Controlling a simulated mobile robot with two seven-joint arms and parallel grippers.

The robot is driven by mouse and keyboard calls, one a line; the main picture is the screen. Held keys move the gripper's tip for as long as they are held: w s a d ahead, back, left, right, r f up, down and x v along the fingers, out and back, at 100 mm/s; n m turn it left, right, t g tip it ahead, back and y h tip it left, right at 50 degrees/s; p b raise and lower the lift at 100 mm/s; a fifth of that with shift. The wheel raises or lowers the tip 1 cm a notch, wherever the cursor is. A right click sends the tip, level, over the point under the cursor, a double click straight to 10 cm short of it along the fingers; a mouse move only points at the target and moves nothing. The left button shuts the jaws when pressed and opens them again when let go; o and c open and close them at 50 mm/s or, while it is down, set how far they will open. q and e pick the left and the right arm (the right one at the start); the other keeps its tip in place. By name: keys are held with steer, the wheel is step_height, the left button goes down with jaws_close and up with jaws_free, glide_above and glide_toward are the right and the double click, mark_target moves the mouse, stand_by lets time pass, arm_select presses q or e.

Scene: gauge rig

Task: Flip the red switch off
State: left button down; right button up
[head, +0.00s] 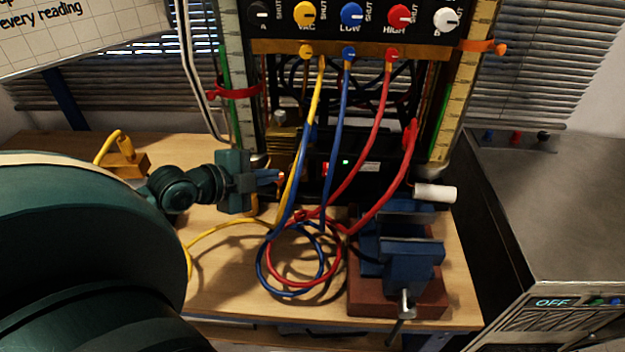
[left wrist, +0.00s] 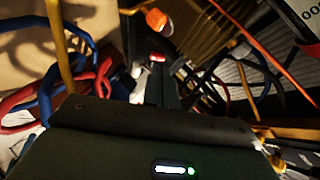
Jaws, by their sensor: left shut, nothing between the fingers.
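A small red switch (head: 325,169) shows on the left part of the front of a black box (head: 372,182) behind the hoses, with a green light lit near it. My left gripper (head: 279,177) is shut and empty. It points right, its fingertips a short way left of the switch, near the yellow and blue hoses. I cannot tell whether the fingertips touch a hose. In the left wrist view a small red part shows beyond my gripper body, but I cannot tell whether it is the switch. The switch's position is too small to read. My right gripper is out of view.
Yellow, blue and red hoses (head: 374,131) hang from the manifold (head: 350,18) and coil on the wooden bench (head: 215,282). A blue vise (head: 410,252) stands at front right. A metal cabinet (head: 560,200) with an OFF display stands farther right. The bench's front left is fairly clear.

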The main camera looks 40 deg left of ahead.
arm_select(q)
steer(key=d+h, duration=0.1)
steer(key=d+m+h, duration=0.1)
steer(key=shift+w+d+g+b, duration=0.2)
steer(key=shift+d+g+b, duration=0.1)
steer(key=shift+d+b, duration=0.1)
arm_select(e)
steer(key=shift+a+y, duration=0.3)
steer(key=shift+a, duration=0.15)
arm_select(q)
steer(key=shift+w, duration=0.1)
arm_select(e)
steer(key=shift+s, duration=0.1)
arm_select(q)
steer(key=p, duration=0.2)
glide_toward(331, 177)
steer(key=x, duration=0.4)
steer(key=shift+w, duration=0.15)
steer(key=shift+w+d+f, duration=0.25)
steer(key=shift+w+f, duration=0.1)
steer(key=shift+w, duration=0.25)
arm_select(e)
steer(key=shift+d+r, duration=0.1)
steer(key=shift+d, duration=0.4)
